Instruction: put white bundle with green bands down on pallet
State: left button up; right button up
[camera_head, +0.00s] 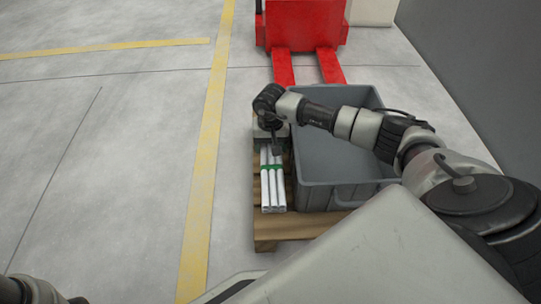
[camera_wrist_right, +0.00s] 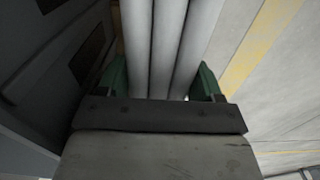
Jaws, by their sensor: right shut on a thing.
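The white bundle with a green band (camera_head: 273,194) is several white pipes side by side, at the left of the grey bin. It lies over the left strip of the wooden pallet (camera_head: 272,233); I cannot tell whether it touches the boards. My right gripper (camera_head: 277,148) is shut on the bundle from above, near its far part. In the right wrist view the pipes (camera_wrist_right: 170,45) run between the fingers (camera_wrist_right: 162,85), with green pieces at both sides. My left gripper is not in view; only a dark arm part shows at the bottom left.
The grey bin (camera_head: 325,197) stands on the pallet, close to the right of the bundle. A red pallet truck (camera_head: 300,25) stands at the far end, its forks toward the pallet. A yellow floor line (camera_head: 205,150) runs along the left over clear floor. A grey wall is at the right.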

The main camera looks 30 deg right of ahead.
notch_tip(320, 180, down, 5)
jog(key=b, duration=0.3)
jog(key=shift+r, duration=0.35)
jog(key=o, duration=0.7)
jog(key=shift+f, duration=0.25)
jog(key=o, duration=0.4)
jog(key=shift+r, duration=0.1)
jog(key=shift+o, duration=0.2)
jog(key=shift+r, duration=0.1)
